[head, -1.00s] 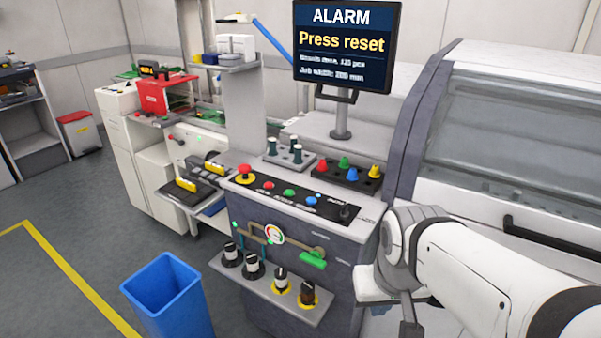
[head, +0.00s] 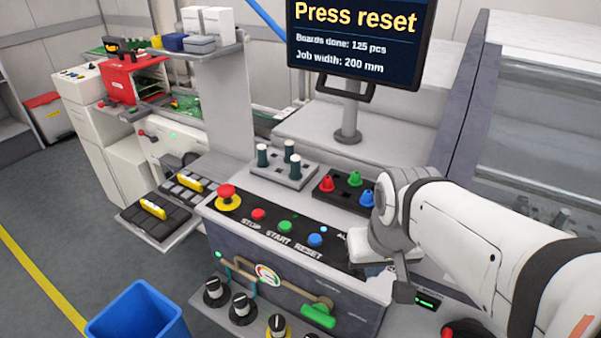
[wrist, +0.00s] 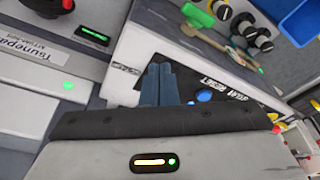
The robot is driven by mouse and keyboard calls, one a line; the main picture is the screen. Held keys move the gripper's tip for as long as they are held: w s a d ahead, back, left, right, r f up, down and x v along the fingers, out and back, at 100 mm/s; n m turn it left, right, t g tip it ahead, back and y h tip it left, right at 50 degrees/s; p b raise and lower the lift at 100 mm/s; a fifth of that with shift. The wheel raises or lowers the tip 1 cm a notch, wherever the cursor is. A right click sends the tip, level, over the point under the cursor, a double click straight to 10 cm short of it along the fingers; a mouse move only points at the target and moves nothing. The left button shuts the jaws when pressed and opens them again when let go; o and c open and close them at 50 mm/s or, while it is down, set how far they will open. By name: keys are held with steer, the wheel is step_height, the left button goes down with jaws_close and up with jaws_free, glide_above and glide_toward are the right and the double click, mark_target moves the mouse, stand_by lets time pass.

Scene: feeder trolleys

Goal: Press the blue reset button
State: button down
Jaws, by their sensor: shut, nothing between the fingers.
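The blue reset button (head: 315,240) sits on the black strip of the control panel (head: 240,240), right of the green start button (head: 285,226) and the red stop button (head: 258,213). The word RESET is printed below it. In the wrist view the blue button (wrist: 203,95) is partly visible, close to the right of my fingers. My gripper (wrist: 160,70) is shut and empty, with its two dark fingers side by side. In the head view my arm reaches in from the right to the panel's right end, and my fingertips cannot be made out there.
A red mushroom button on a yellow base (head: 228,197) is at the panel's left end. Behind the strip are a grey block with pegs (head: 283,170) and a black tray of coloured cones (head: 345,190). The monitor (head: 355,45) reads "Press reset". A blue bin (head: 135,315) stands lower left.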

step_height(320, 180, up, 4)
steer(key=n+t+h+p, duration=0.2)
steer(key=n+h+p, duration=0.6)
steer(key=n+p, duration=0.65)
glide_above(311, 239)
steer(key=shift+s+a+n+b, duration=0.1)
steer(key=shift+n+b, duration=0.25)
steer(key=shift+n, duration=0.1)
steer(key=shift+f, duration=0.1)
step_height(311, 239, down, 8)
steer(key=b, duration=0.6)
steer(key=shift+f+b, duration=0.35)
steer(key=shift+b, duration=0.15)
